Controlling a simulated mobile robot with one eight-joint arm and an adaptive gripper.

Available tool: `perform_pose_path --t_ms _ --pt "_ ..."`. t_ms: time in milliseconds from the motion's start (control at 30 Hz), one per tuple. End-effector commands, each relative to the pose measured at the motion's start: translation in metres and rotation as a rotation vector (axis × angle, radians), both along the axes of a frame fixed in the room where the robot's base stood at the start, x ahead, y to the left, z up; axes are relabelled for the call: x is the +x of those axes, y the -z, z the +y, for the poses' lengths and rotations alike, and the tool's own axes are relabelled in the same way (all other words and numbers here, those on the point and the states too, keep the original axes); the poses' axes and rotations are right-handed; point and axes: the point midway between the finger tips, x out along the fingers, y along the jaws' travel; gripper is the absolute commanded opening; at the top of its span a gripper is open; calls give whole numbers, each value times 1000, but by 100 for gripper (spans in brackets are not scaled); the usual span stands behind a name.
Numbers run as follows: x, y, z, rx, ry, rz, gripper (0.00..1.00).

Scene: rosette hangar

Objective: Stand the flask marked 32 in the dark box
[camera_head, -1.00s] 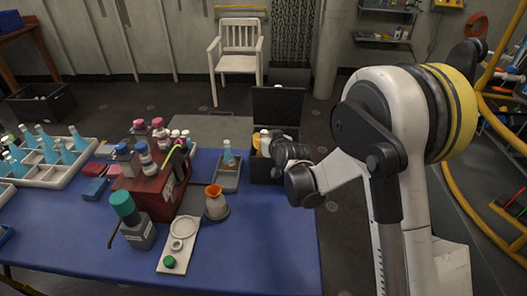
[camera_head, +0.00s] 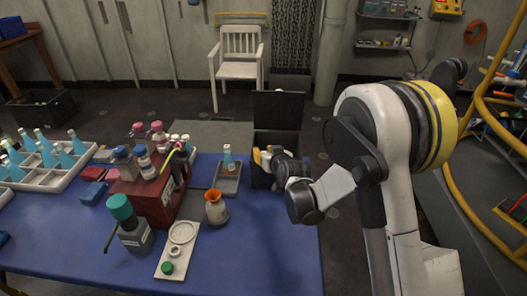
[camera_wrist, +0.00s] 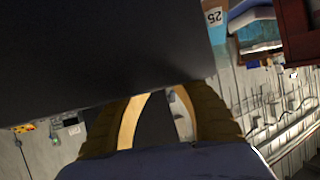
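The dark box (camera_head: 262,178) stands at the back right of the blue table with its lid (camera_head: 278,110) raised. My gripper (camera_head: 262,157) is at the box's mouth, partly hidden by my wrist. A large dark panel (camera_wrist: 100,50) fills much of that view. A small flask (camera_head: 228,160) with blue liquid and an orange label stands in a grey tray left of the box. No label 32 is readable in the head view. The wrist view shows a numbered label (camera_wrist: 214,17), seemingly 25.
A pale rack (camera_head: 60,180) holds several blue flasks at left. A red carrier (camera_head: 150,195) with bottles, an orange-rimmed jar (camera_head: 215,208), a teal-capped bottle (camera_head: 128,222) and a white tray (camera_head: 178,250) stand between. The front right of the blue table (camera_head: 265,255) is clear.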

Motion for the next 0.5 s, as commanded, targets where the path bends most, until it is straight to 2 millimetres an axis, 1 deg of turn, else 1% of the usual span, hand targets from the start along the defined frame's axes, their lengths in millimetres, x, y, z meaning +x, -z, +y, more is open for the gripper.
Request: perform_pose_path --t_ms 167,300,400,500 --pt "-27 -17 -11 0 1 0 27" --pt "-55 -30 -22 1 0 0 27" --pt "-73 -38 -29 1 0 0 27" --pt "-85 -43 -34 0 0 0 27"
